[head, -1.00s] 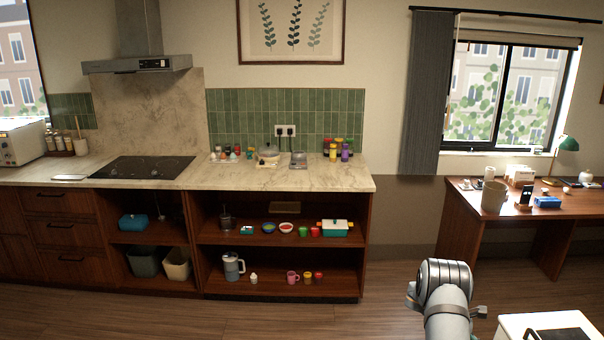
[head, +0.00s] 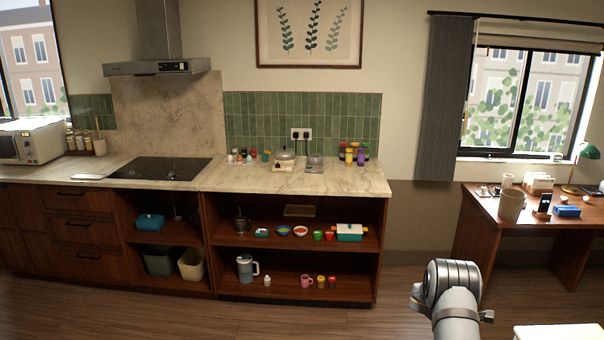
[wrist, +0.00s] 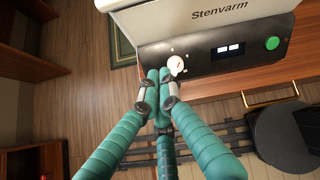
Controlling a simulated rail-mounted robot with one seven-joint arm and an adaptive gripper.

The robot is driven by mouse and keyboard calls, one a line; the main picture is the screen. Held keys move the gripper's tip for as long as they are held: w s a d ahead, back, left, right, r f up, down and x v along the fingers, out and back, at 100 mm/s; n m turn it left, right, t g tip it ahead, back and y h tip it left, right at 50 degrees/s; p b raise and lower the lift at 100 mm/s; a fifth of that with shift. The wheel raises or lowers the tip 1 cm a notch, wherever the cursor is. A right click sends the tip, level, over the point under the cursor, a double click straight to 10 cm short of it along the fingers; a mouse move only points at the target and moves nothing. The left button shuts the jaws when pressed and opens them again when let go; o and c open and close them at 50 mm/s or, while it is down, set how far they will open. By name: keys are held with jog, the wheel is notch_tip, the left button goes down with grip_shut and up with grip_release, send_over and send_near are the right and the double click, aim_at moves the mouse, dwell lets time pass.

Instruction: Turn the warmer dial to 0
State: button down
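The warmer (wrist: 150,22), a pale unit marked "Stenvarm", shows at the top of the wrist view. Its dark front panel (wrist: 203,62) carries a small lit display (wrist: 230,50) and a round green button (wrist: 272,43). The warmer dial (wrist: 176,64) is a small white knob with a red mark, at the left part of the panel. The number it points at is too small to read. My gripper (wrist: 160,76) has teal fingers with their tips together, just left of and below the dial. I cannot tell whether they touch it. My gripper is not visible in the head view.
In the wrist view, a wooden front with a brass handle (wrist: 270,94) lies below the panel, and a dark round object (wrist: 290,140) is at lower right. In the head view, a white surface (head: 562,334) shows at the bottom right. The open floor (head: 200,318) lies before the shelves.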

jog(key=shift+s+d+f+b, duration=0.35)
jog(key=shift+d+b, duration=0.3)
jog(key=shift+b, duration=0.5)
jog(key=shift+s+d+f+b, duration=0.2)
jog(key=shift+s+d+b, duration=0.35)
jog(key=shift+b, duration=0.55)
jog(key=shift+s+d+f+b, duration=0.3)
jog(key=shift+d+b, duration=0.45)
jog(key=shift+b, duration=0.4)
jog(key=shift+a+f, duration=0.3)
jog(key=shift+a, duration=0.05)
jog(key=shift+w+a+f+p, duration=0.2)
jog(key=shift+w+p, duration=0.3)
jog(key=shift+p, duration=1.05)
jog(key=shift+d, duration=0.1)
